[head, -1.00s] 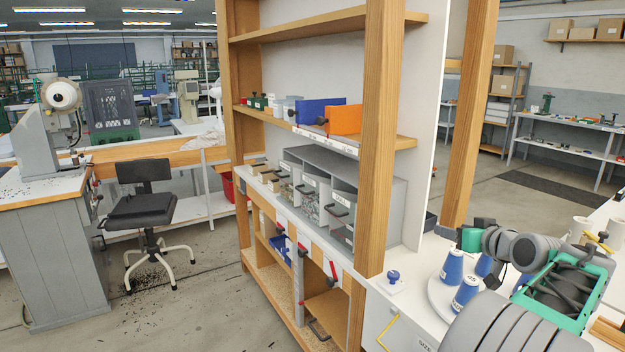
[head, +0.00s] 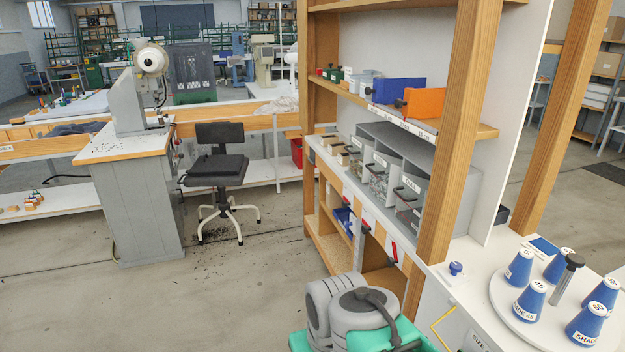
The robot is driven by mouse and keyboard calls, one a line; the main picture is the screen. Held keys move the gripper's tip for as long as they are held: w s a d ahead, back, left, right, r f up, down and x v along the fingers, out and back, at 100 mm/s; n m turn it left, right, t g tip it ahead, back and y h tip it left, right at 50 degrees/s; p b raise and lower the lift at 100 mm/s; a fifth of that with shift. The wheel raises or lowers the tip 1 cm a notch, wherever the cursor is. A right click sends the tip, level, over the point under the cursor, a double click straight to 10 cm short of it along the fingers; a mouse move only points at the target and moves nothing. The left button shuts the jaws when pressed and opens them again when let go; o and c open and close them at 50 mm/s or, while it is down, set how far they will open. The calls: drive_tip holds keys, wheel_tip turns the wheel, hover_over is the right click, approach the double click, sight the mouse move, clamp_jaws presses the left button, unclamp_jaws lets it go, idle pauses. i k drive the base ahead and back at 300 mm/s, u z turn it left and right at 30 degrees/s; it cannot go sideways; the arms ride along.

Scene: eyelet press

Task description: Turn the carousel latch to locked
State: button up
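The carousel (head: 508,306) is a round white turntable on the white bench at the lower right. It bears several blue cones with white labels around a dark-capped grey post (head: 567,279). A small blue knob (head: 456,268) stands on a white plate on the bench just left of the carousel; it looks like the latch, but I cannot read whether it is locked. My gripper itself is out of the picture.
A wooden shelf unit with a thick post (head: 455,150) rises behind the knob, with orange (head: 424,103) and blue bins on it. A yellow handle (head: 446,325) is on the bench front. A black chair (head: 218,165) stands left. The floor between is open.

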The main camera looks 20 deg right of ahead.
sight(456, 267)
drive_tip(key=z, duration=1.55)
drive_tip(key=k, duration=1.1)
drive_tip(key=u, duration=0.8)
drive_tip(key=i, duration=0.85)
drive_tip(key=z, duration=0.45)
drive_tip(key=i, duration=0.6)
drive_tip(key=z, duration=0.6)
